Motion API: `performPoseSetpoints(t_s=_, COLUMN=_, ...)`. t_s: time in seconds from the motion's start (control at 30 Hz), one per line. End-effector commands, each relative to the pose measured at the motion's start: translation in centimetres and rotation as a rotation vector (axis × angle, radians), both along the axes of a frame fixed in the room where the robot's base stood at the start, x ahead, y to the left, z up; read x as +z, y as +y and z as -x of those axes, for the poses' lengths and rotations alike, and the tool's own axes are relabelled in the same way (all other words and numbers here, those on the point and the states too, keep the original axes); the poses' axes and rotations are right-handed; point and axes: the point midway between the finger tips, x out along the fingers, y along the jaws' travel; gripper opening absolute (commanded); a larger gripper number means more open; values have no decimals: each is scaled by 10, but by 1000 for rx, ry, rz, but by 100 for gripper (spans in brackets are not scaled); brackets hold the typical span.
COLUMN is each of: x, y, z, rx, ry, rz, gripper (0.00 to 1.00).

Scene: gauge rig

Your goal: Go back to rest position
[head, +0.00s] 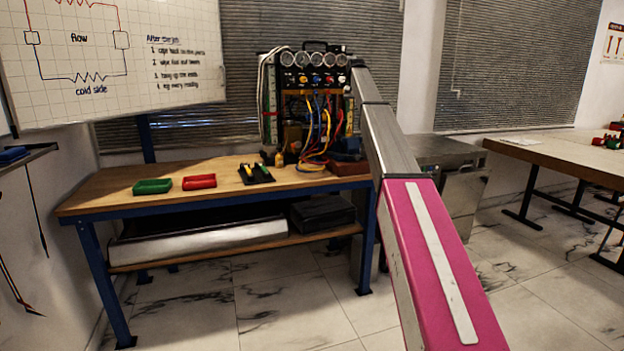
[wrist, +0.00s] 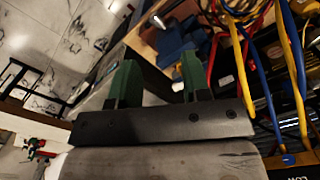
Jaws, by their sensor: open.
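My gripper (wrist: 159,62) shows in the wrist view with its two green fingers apart and nothing between them. In the head view my pink and grey arm reaches toward the right side of the gauge rig (head: 292,105), and the gripper cannot be made out there. The rig stands on the workbench (head: 105,198) with a row of round gauges (head: 315,59) on top and yellow, blue and red hoses (head: 322,130) hanging at its front. In the wrist view the hoses (wrist: 242,75) are right of the fingers; I cannot tell how near they are.
A green tray (head: 152,186), a red tray (head: 199,182) and a black holder (head: 255,174) with yellow and green items lie on the bench. A grey metal cabinet (head: 462,190) stands right of my arm. A wooden table (head: 565,152) is farther right. Floor between is clear.

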Motion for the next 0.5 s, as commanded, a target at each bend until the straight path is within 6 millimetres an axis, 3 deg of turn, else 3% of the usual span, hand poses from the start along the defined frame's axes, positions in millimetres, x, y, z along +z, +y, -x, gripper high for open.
performPoseSetpoints(t_s=0.07, x=0, y=0, z=0, rx=0, ry=0, rz=0, gripper=44)
performPoseSetpoints(t_s=0.27, x=-30, y=0, z=12, rx=6, ry=2, rz=0, gripper=44)
performPoseSetpoints(t_s=0.5, x=-77, y=0, z=33, rx=19, ry=2, rz=0, gripper=44)
